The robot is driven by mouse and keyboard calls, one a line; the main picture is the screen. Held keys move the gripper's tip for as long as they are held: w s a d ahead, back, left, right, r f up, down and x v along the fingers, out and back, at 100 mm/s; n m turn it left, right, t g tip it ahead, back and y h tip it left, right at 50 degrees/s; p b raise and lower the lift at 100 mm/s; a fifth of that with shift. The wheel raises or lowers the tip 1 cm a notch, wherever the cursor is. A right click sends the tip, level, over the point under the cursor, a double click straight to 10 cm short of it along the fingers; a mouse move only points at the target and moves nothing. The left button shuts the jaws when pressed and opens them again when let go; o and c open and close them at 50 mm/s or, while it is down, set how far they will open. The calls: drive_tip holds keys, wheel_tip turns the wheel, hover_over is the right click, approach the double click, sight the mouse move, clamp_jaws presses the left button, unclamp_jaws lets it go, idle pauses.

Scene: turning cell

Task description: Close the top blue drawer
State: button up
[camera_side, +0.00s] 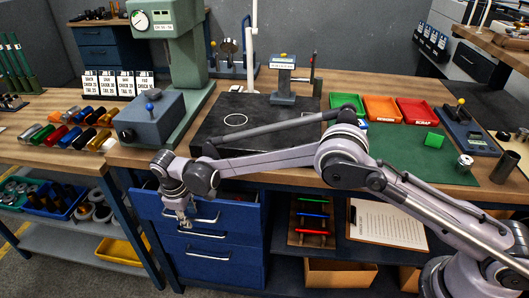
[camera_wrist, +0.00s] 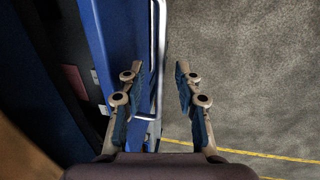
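The top blue drawer (camera_side: 238,215) is pulled out from the cabinet under the bench, and its open inside shows behind the front. Its silver handle (camera_side: 207,218) is on the front face. My gripper (camera_side: 185,218) points down at the drawer front, near the handle's left part. In the wrist view my gripper (camera_wrist: 160,88) is open, with its two fingers apart. The handle bar (camera_wrist: 158,50) runs between the fingers in that view, and the blue drawer front (camera_wrist: 118,45) is to the left. I cannot tell whether a finger touches the drawer or the handle.
Lower blue drawers (camera_side: 210,268) with silver handles sit beneath and look shut. The wooden bench edge (camera_side: 290,177) is above, with my arm over it. A shelf with coloured-handled tools (camera_side: 312,215) and a clipboard (camera_side: 385,222) is to the right. Grey floor (camera_wrist: 250,80) is clear before the drawer.

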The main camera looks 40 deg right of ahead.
drive_tip(key=shift+r, duration=0.1)
wheel_tip(320, 180, up, 12)
drive_tip(key=s+a, duration=0.1)
drive_tip(key=shift+s+a, duration=0.3)
drive_tip(key=shift+s, duration=0.05)
drive_tip(key=shift+f, duration=0.2)
